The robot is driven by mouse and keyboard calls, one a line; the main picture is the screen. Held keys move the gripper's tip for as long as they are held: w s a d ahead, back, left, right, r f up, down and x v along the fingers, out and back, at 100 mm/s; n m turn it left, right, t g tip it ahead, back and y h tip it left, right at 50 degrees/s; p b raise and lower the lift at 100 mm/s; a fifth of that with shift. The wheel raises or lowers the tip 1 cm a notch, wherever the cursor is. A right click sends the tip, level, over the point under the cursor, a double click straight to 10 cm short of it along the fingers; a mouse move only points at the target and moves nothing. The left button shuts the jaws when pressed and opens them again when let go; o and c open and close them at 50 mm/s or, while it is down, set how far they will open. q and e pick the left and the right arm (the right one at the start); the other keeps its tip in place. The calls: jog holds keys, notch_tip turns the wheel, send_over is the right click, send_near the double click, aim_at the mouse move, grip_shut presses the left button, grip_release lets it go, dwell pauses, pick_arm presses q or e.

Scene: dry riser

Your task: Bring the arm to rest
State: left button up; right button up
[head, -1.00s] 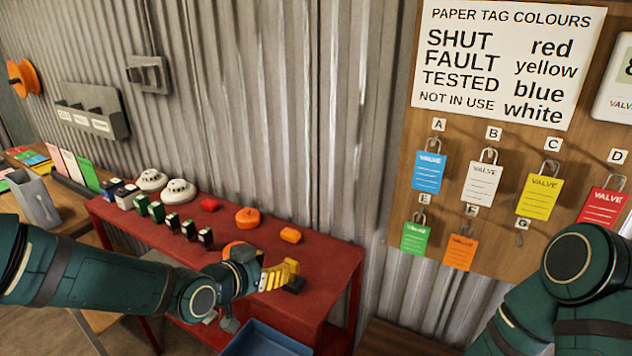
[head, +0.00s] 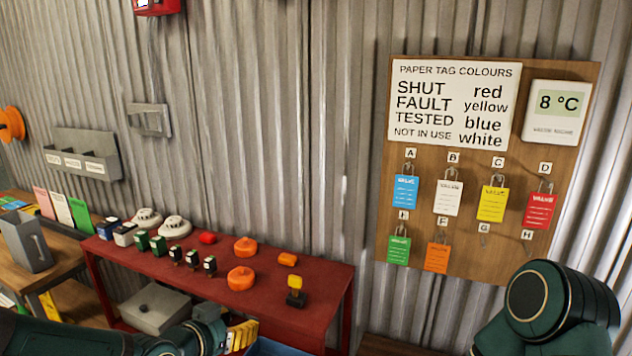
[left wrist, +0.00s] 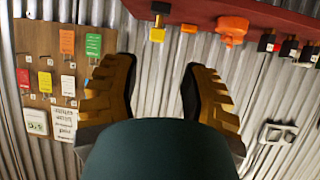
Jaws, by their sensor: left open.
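My left gripper (head: 240,336) is low in the head view, in front of the red bench's front edge. Its yellow fingers show in the left wrist view (left wrist: 160,80), spread apart with only the corrugated wall between them. My left arm (head: 60,338) runs along the bottom left edge of the head view. Part of my right arm (head: 555,305) shows at the lower right. Its gripper is outside the picture.
A red bench (head: 325,300) holds a yellow-topped black block (head: 296,291), orange round pieces (head: 241,278), white detectors (head: 174,228) and several small blocks. A tag board (head: 480,255) hangs at right. A blue bin (head: 270,347) is partly visible below.

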pick_arm(q)
jog(key=s+d+f+n+g, duration=0.2)
jog(key=f, duration=0.5)
jog(key=s+d+f+n+g, duration=0.1)
jog(key=f+g, duration=0.1)
jog(key=f, duration=0.4)
jog(key=s+d+f+n+g+y, duration=0.1)
jog(key=s+f+g, duration=0.5)
jog(key=s+f, duration=0.8)
notch_tip(320, 180, down, 3)
jog(key=d+n, duration=0.1)
jog(key=n, duration=0.1)
jog(key=shift+s+f+n+y, duration=0.2)
jog(key=shift+n+y, duration=0.2)
pick_arm(e)
jog(key=shift+s+a+g, duration=0.15)
jog(key=shift+s+g, duration=0.15)
jog(key=shift+s, duration=0.5)
pick_arm(q)
jog(key=shift+d, duration=0.15)
